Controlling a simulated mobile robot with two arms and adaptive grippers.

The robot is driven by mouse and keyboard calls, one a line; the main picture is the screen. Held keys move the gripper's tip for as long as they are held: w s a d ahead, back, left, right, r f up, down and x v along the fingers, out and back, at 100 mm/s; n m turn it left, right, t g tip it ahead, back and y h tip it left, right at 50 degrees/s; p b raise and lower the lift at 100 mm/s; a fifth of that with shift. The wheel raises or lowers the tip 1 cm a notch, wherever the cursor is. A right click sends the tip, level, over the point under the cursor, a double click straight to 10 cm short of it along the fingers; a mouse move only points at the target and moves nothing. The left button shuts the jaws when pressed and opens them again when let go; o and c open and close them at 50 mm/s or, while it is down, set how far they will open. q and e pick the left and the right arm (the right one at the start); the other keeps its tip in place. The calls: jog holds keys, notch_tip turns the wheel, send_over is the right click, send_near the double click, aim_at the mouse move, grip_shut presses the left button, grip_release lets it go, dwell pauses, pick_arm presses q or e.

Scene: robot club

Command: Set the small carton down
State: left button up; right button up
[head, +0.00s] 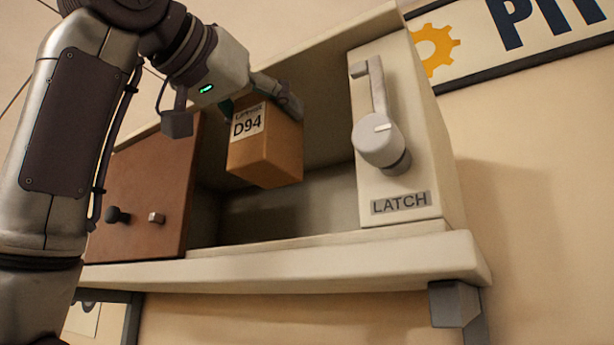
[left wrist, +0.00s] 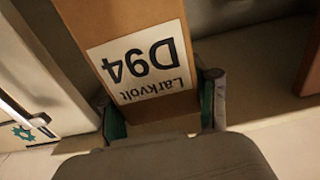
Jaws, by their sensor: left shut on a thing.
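The small carton (head: 277,150) is a brown box with a white label reading D94. My left gripper (head: 262,103) is shut on its upper part and holds it in the air at the cabinet opening. In the left wrist view the carton (left wrist: 155,108) sits between the two fingers of my left gripper (left wrist: 163,112), its label upside down. In the head view the carton's bottom is above the compartment floor (head: 290,222). How deep it is inside the opening is hard to tell. My right gripper is not in view.
The wall cabinet has a brown panel (head: 140,190) with a dark knob on the left. A panel marked LATCH (head: 400,203) with a grey handle (head: 378,140) bounds the right. A pale ledge (head: 350,258) runs along the front. The compartment floor shows bare.

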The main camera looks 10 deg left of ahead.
pick_arm(q)
jog(key=p+x, duration=0.3)
jog(key=x, duration=0.7)
notch_tip(320, 180, down, 6)
jog(key=shift+s+f+p, duration=0.15)
jog(key=shift+p, duration=0.3)
jog(key=shift+w+f, duration=0.2)
jog(key=shift+f, duration=0.15)
jog(key=shift+a, duration=0.1)
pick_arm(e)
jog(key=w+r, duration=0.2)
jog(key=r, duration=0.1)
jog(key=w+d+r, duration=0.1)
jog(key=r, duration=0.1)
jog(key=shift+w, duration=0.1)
pick_arm(q)
jog(key=shift+f, duration=0.15)
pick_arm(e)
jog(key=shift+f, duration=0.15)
pick_arm(q)
jog(key=o, duration=0.9)
jog(key=shift+s+f, duration=0.1)
jog(key=shift+c, duration=0.2)
jog(key=o, duration=0.5)
jog(key=shift+c, duration=0.2)
